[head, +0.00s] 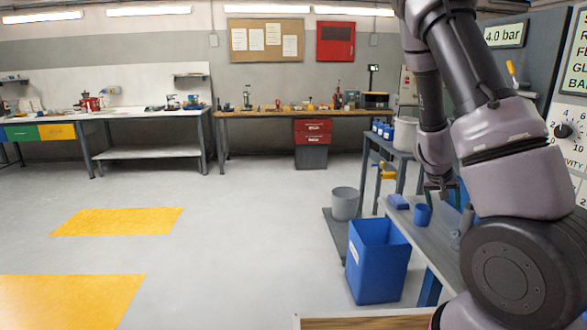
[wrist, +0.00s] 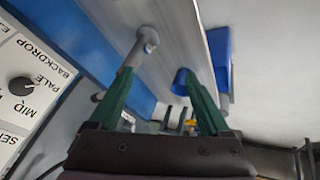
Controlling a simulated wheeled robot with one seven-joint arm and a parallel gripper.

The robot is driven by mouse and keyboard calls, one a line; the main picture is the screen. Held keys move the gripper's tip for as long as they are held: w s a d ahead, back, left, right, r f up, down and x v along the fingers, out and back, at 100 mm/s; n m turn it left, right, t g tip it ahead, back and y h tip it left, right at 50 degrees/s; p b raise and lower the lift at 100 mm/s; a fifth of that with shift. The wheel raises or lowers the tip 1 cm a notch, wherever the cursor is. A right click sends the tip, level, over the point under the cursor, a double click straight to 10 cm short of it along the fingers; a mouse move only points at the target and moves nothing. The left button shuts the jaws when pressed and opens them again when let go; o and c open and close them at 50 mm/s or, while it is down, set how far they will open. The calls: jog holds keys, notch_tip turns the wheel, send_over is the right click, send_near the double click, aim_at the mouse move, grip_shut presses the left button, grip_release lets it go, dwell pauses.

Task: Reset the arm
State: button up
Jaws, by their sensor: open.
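My arm reaches across the right side of the head view, bent downward. My gripper (head: 441,188) hangs over the grey bench (head: 432,246), small and partly hidden by my own wrist. In the wrist view its two green fingers (wrist: 158,82) are spread apart with nothing held between them. Beyond the fingers lie a blue cup (wrist: 181,82) and a grey rod-like fitting with a rounded end (wrist: 147,40). Both look apart from the fingers. The blue cup also stands on the bench in the head view (head: 422,216).
A blue bin (head: 378,262) stands on the floor beside the bench, with a grey bucket (head: 345,203) behind it. A panel with dials (head: 570,130) rises close at the right. A wooden edge (head: 365,322) is at the bottom. The floor to the left is clear.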

jog(key=s+a+r+t+y, duration=0.35)
jog(key=a+r+y, duration=0.35)
jog(key=a+r, duration=1.05)
jog(key=s+a+r, duration=0.3)
jog(key=s+r, duration=1)
jog(key=s, duration=0.5)
jog(key=shift+a, duration=0.15)
jog(key=shift+r, duration=0.1)
jog(key=shift+c, duration=0.3)
dwell(2.6)
